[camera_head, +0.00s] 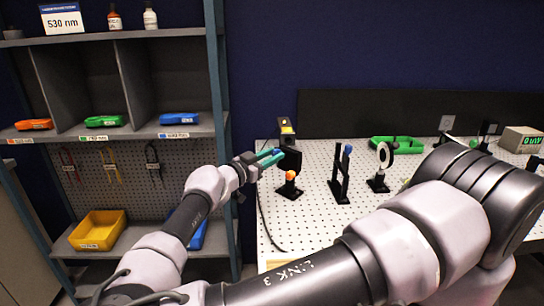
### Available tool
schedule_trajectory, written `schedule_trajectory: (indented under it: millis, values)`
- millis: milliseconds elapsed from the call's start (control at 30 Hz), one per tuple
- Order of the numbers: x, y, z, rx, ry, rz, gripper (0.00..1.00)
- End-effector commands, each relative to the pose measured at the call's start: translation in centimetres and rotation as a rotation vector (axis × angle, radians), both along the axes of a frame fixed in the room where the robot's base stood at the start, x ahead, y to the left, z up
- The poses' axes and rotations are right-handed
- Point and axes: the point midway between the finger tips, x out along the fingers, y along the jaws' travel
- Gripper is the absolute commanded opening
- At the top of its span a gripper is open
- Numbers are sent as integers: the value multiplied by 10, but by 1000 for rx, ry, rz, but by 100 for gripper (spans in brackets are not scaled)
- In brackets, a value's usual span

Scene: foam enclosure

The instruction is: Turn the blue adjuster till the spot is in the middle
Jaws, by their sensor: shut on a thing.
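My gripper (268,159), with teal fingers, is at the left side of the nearest black mount (290,187) on the pegboard table. It is shut on a small blue adjuster (277,152) at the top of that mount; the fingers hide most of it. An orange knob (291,175) sits lower on the same mount. A white-ringed disc (384,155) stands farther right. I cannot make out the spot.
A black box with a yellow label (287,131) stands behind the mount. A green tray (397,143) and a meter with a green display (521,140) are farther back. Shelves with coloured trays and a yellow bin (98,230) are left. My arm covers the front right.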

Motion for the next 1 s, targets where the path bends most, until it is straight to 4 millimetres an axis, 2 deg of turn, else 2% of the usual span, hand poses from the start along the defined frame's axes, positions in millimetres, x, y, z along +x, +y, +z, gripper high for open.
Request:
schedule_trajectory:
  millis: [1000]
  values:
    - [0,1,-1,-640,639,2,0]
